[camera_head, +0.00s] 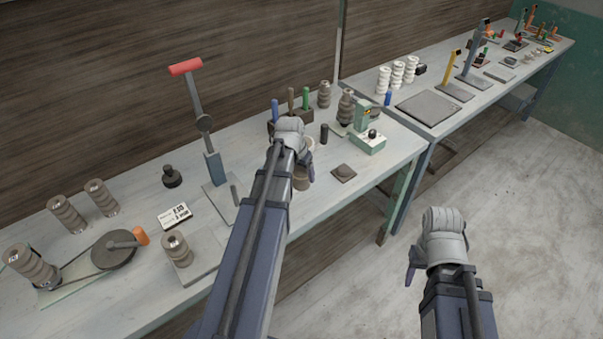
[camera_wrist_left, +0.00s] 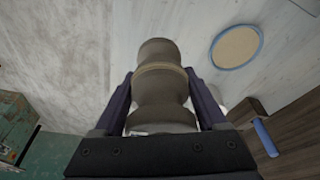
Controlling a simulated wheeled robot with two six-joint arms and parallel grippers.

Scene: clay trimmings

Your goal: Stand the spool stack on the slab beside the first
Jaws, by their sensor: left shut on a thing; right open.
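My left gripper (camera_head: 306,165) is over the workbench, right of its middle. In the left wrist view it is shut on a grey-brown spool stack (camera_wrist_left: 160,90), which sits between its two fingers. In the head view my arm hides most of this stack; a brown piece just below the gripper (camera_head: 301,179) may be part of it. A first spool stack (camera_head: 176,249) stands upright on a grey slab (camera_head: 208,262) at the front of the bench, left of my left arm. My right gripper (camera_head: 432,262) is open and empty over the floor.
More spool stacks stand at the left (camera_head: 66,214) near a round dark plate (camera_head: 114,250). A red-handled lever press (camera_head: 198,110), a white card (camera_head: 175,215) and a dark weight (camera_head: 172,177) stand behind the slab. A green-white box (camera_head: 367,142) is right of my left gripper.

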